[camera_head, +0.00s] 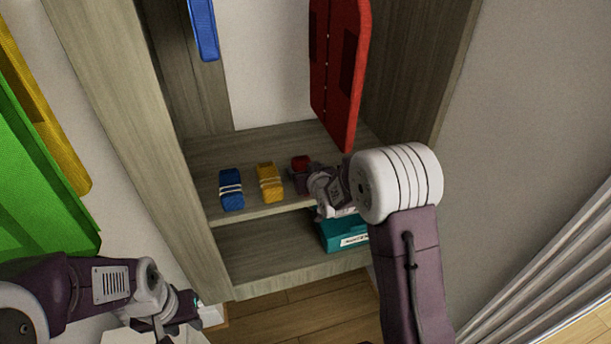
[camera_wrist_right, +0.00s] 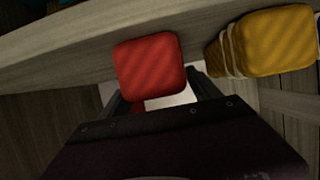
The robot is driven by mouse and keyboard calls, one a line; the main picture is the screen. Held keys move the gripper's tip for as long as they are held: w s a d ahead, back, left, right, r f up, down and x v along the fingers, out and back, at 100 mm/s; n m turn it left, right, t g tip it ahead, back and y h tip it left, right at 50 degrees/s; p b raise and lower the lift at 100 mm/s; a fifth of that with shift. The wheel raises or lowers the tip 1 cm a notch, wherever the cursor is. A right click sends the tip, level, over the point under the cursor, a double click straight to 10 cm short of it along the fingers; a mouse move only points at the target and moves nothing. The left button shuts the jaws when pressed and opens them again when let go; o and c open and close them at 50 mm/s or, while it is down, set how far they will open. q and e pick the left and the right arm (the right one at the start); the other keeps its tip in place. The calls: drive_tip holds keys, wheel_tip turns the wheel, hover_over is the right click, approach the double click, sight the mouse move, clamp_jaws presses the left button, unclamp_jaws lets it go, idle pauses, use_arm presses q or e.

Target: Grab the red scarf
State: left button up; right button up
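The red scarf (camera_head: 301,162) is a small folded bundle on the cabinet shelf, right of the yellow one. It also shows in the right wrist view (camera_wrist_right: 150,65), in front of my right gripper (camera_wrist_right: 160,95). The dark fingers stand apart, one toward each side of the scarf, and I see no clear grip. In the head view my right gripper (camera_head: 300,180) is at the scarf and hides its lower part. My left gripper (camera_head: 183,312) is low at the left, away from the shelf; its fingers are too unclear to read.
A blue bundle (camera_head: 231,189) and a yellow bundle (camera_head: 270,182) sit left of the scarf. A red hanging item (camera_head: 340,70) is above. A teal box (camera_head: 343,232) is on the lower shelf. The cabinet's side walls (camera_head: 130,110) limit sideways room.

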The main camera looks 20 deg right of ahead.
drive_tip(key=c, duration=1.1)
wheel_tip(320, 180, up, 9)
drive_tip(key=p, duration=0.3)
drive_tip(key=shift+r, duration=0.5)
